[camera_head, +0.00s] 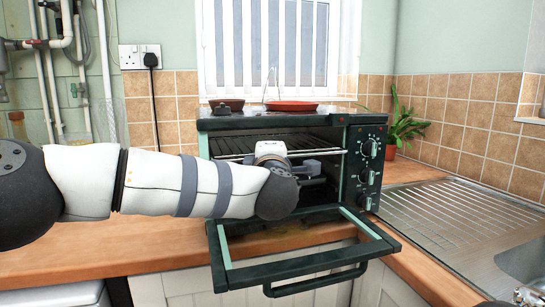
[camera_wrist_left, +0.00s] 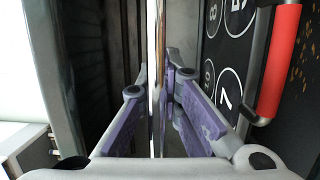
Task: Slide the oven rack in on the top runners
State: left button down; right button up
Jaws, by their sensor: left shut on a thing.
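The dark green oven (camera_head: 345,135) stands on the counter with its glass door (camera_head: 300,281) folded down open. The wire oven rack (camera_head: 229,156) shows as thin metal bars across the upper part of the opening, level or nearly so. My left gripper (camera_head: 314,167) is at the opening, in front of the rack's middle to right part. In the left wrist view its purple-padded fingers (camera_wrist_left: 160,95) are shut on the rack's thin front bar (camera_wrist_left: 159,35). My forearm and wrist hide much of the cavity, so I cannot tell how the rack's sides meet the runners. My right gripper is not in view.
A brown bowl (camera_head: 227,105) and a red plate (camera_head: 291,106) sit on top of the oven. A potted plant (camera_head: 403,125) and a steel sink drainer (camera_head: 455,215) are to the right. A red bar (camera_wrist_left: 280,60) and a numbered black panel (camera_wrist_left: 225,65) show beside the gripper.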

pick_arm(q)
jog(key=shift+w+a+f+b, duration=0.1)
jog(key=shift+w+a+b, duration=0.2)
jog(key=shift+w, duration=0.55)
jog(key=shift+w+a+f+b, duration=0.1)
jog(key=shift+w+a+b, duration=0.15)
jog(key=shift+w, duration=0.55)
jog(key=shift+w+a+r, duration=0.2)
jog(key=shift+w+r, duration=0.1)
jog(key=shift+w, duration=0.3)
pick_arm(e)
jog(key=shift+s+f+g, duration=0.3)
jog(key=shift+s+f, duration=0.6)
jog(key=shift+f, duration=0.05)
pick_arm(q)
jog(key=c, duration=1.7)
grip_release()
jog(key=shift+f, duration=0.1)
